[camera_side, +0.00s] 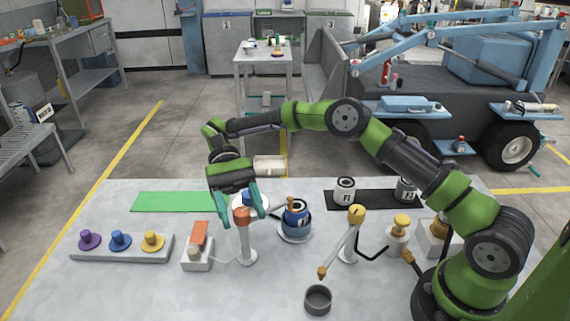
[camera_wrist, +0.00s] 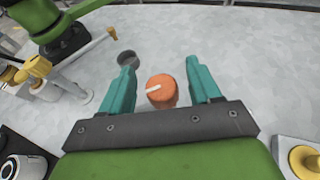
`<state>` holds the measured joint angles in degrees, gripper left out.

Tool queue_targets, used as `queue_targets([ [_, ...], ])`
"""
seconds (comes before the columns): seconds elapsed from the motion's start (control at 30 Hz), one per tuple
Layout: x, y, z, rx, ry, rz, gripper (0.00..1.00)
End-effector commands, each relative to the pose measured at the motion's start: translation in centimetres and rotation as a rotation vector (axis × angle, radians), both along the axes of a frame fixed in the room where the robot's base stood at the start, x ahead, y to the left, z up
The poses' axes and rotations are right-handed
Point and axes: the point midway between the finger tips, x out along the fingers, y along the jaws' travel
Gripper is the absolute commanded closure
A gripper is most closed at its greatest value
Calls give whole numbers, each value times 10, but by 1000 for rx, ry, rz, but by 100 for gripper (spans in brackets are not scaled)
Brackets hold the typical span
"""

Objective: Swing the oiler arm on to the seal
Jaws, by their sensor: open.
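My gripper (camera_side: 240,208) is open, with its teal fingers pointing down on either side of an orange knob (camera_side: 241,216) on a pale post. In the wrist view the orange knob (camera_wrist: 161,92), with a white mark on top, sits between the spread fingers (camera_wrist: 158,78), with gaps at both sides. To the right, a yellow-capped post (camera_side: 356,214) carries a sloping pale arm whose yellow tip (camera_side: 322,272) is just above and beside a dark round cup (camera_side: 318,299). I cannot tell for certain which part is the oiler arm or which is the seal.
A block with an orange plate (camera_side: 199,234) stands left of the orange-knobbed post. A grey tray (camera_side: 121,256) holds purple, blue and yellow pieces. A blue-and-white pot (camera_side: 296,218) stands close right of my gripper. Jars stand on a black mat (camera_side: 374,205). The front left table is clear.

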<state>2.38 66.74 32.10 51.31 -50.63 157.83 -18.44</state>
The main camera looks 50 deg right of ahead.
Motion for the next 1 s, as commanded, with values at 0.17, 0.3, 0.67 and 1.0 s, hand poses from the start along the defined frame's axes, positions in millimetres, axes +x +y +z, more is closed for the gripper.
queue_targets([
  [0.17,1,0,31,4,-6,-3,37],
  [0.3,-14,-7,31,-3,-3,9,37],
  [0.67,-59,-28,35,-3,-2,-1,37],
  [1.0,-114,-53,40,-2,-2,-3,37],
])
